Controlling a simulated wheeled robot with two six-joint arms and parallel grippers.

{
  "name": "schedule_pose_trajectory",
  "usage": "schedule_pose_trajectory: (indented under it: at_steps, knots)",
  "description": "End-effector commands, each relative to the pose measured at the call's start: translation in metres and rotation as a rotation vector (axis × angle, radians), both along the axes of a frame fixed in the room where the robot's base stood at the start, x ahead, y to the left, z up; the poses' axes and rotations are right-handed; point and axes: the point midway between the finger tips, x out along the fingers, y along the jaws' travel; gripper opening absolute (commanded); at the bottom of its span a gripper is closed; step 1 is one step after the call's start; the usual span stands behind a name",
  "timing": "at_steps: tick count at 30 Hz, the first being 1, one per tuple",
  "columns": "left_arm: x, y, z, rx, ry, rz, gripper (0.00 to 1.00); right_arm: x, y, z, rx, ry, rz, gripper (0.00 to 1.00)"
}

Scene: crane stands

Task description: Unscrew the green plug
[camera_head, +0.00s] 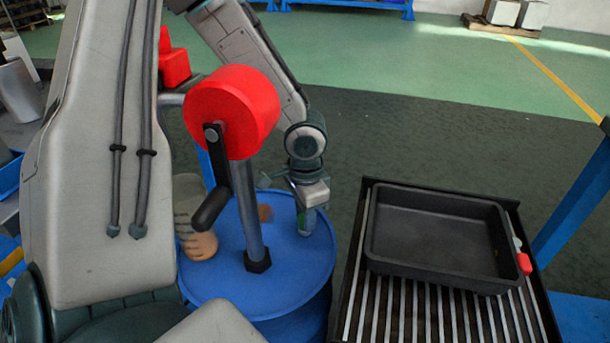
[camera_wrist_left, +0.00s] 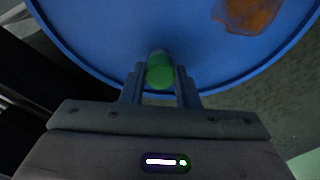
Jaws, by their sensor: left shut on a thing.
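The green plug (camera_wrist_left: 160,72) sits near the rim of the blue drum lid (camera_wrist_left: 95,45) in the left wrist view. My left gripper (camera_wrist_left: 158,88) is shut on it, with one finger on each side. In the head view, my left gripper (camera_head: 307,218) points down at the right edge of the blue drum (camera_head: 300,275). My right gripper is not in view.
A red hand pump (camera_head: 235,105) with a black crank handle (camera_head: 212,207) rises from the drum lid, left of my gripper. A tan rounded object (camera_head: 199,245) is beside it. A black tray (camera_head: 440,240) lies on a slatted stand at the right.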

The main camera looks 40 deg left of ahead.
Motion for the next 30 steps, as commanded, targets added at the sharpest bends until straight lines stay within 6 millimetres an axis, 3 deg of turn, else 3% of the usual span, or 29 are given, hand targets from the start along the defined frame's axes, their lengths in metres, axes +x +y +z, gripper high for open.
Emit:
schedule_pose_trajectory:
  at_steps: [12,20,21,24,25,30]
  knots:
    - [0.001,0.0,-0.001,0.001,-0.002,0.417,0.0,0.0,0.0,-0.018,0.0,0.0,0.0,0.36]
    - [0.001,0.0,0.0,0.0,-0.002,0.449,0.0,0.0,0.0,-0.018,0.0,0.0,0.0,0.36]
    - [0.001,0.0,0.0,0.001,-0.003,0.449,0.3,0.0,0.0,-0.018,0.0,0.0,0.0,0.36]
    - [0.001,0.0,0.0,0.0,-0.002,0.448,0.49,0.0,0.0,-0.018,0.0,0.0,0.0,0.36]
    - [0.001,0.0,0.0,0.0,-0.002,0.448,0.53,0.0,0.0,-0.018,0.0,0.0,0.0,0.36]
    - [0.0,0.0,0.0,0.001,0.0,0.447,0.53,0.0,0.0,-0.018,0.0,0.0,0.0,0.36]
